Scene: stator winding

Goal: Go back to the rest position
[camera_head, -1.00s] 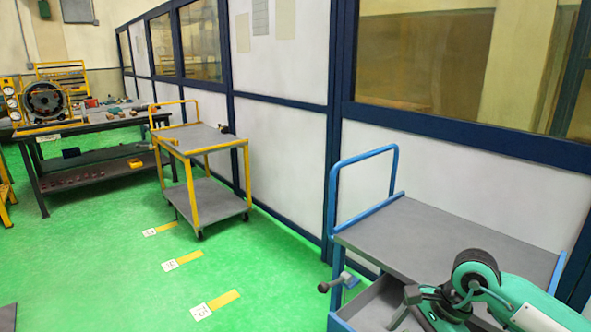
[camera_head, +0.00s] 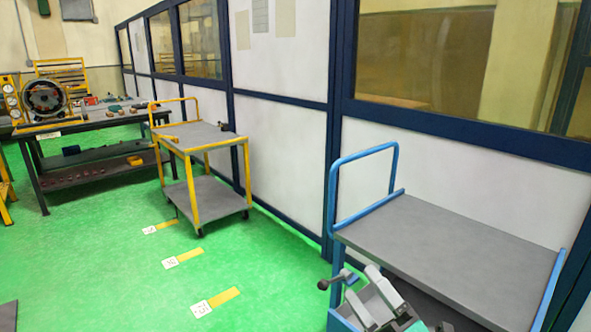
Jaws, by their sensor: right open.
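My right gripper (camera_head: 362,287) is low in the picture, in front of the blue cart (camera_head: 440,243) and below the level of its top shelf. Its two grey fingers point up and to the left, apart, with nothing seen between them. Part of my teal right arm shows at the bottom edge. My left gripper is out of view.
The blue cart's grey top is bare; a dark-knobbed lever (camera_head: 334,280) sticks out at its left. A yellow cart (camera_head: 207,140) stands by the wall. A workbench (camera_head: 95,122) at the back left holds a ring-shaped stator (camera_head: 45,99). The green floor between is clear.

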